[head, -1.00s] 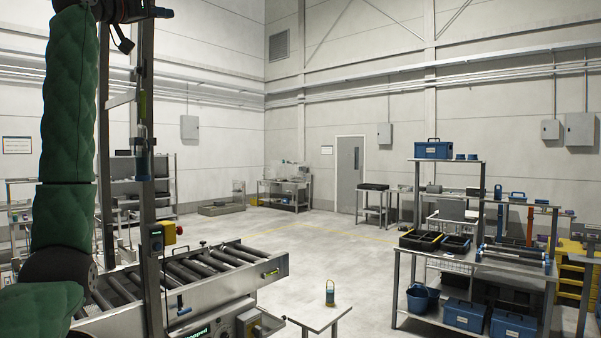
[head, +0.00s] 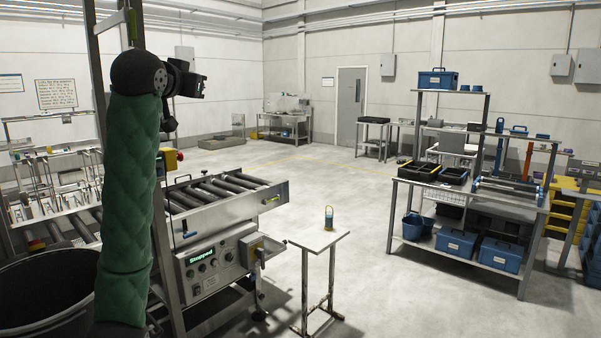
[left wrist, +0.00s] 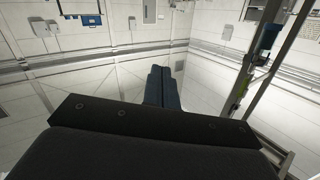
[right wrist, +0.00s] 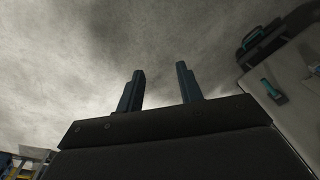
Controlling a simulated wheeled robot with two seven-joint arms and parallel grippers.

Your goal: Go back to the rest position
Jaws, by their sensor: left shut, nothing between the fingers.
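My left arm, in its green padded sleeve, stands upright at the left of the head view, with a dark joint at its top. In the left wrist view the two dark blue fingers of my left gripper (left wrist: 163,88) lie together, shut and empty, with walls and ceiling behind them. My right gripper (right wrist: 160,88) shows only in the right wrist view. Its two fingers stand apart with nothing between them, over grey floor. My right arm is not in the head view.
A metal post (head: 168,230) stands close beside my left arm. Behind it are a roller conveyor (head: 225,190) and a control panel reading "Stopped" (head: 205,262). A workbench (head: 465,203) stands right.

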